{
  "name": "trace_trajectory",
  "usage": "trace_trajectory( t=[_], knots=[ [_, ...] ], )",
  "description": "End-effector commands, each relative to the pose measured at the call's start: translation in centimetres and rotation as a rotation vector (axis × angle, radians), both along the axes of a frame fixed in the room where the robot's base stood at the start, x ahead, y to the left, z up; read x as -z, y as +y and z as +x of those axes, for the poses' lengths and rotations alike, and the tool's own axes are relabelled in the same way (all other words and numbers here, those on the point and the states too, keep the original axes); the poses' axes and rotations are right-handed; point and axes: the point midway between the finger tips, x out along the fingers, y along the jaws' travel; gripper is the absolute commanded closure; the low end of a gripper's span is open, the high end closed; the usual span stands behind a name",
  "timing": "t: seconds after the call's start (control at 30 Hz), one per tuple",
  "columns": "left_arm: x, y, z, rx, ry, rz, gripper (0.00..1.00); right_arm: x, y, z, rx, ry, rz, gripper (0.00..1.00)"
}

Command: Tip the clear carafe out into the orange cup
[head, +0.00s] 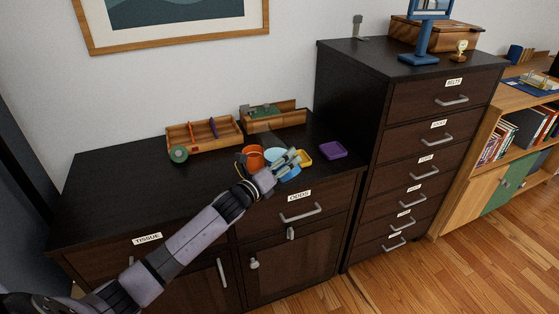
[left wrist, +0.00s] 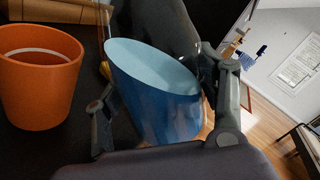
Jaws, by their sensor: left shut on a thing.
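The orange cup (head: 253,160) stands upright on the dark cabinet top. It shows large at the left of the left wrist view (left wrist: 40,85). My left gripper (head: 283,163) is just right of it, shut on a blue cup with a pale blue inside (left wrist: 160,95). The blue cup sits between the two fingers, its rim sloping down to the right in the left wrist view, apart from the orange cup. A grey see-through shape (left wrist: 165,25) behind the blue cup looks like the clear carafe, partly hidden. My right gripper is not in view.
A wooden tray (head: 225,141) and a wooden box (head: 290,118) stand behind the cups. A yellow dish (head: 305,158) and a purple dish (head: 333,150) lie to the right. A taller drawer unit (head: 380,120) rises at the right. The cabinet top is clear at left.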

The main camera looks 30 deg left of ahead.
Motion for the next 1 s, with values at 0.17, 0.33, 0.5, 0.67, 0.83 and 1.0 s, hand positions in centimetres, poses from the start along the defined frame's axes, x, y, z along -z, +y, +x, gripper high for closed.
trace_trajectory(
  t=[0.17, 0.33, 0.5, 0.67, 0.83, 1.0],
  knots=[
    [-1.2, -0.5, 0.0, 0.001, 0.005, -0.072, 0.85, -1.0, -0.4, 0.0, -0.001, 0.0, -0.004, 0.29],
    [-1.9, -0.9, -0.1, 0.001, 0.014, -0.139, 0.85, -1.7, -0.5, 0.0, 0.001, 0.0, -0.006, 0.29],
    [-2.6, -1.3, -0.2, 0.002, 0.023, -0.207, 0.85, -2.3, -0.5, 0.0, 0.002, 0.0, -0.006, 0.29],
    [-3.3, -1.6, -0.2, 0.001, 0.032, -0.271, 0.85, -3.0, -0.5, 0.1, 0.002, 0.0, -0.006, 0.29],
    [-4.1, -1.8, -0.2, 0.001, 0.041, -0.338, 0.85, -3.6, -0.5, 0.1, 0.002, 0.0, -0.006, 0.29],
    [-4.9, -2.1, -0.3, 0.003, 0.05, -0.404, 0.85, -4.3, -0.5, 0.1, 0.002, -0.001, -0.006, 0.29]
  ],
)
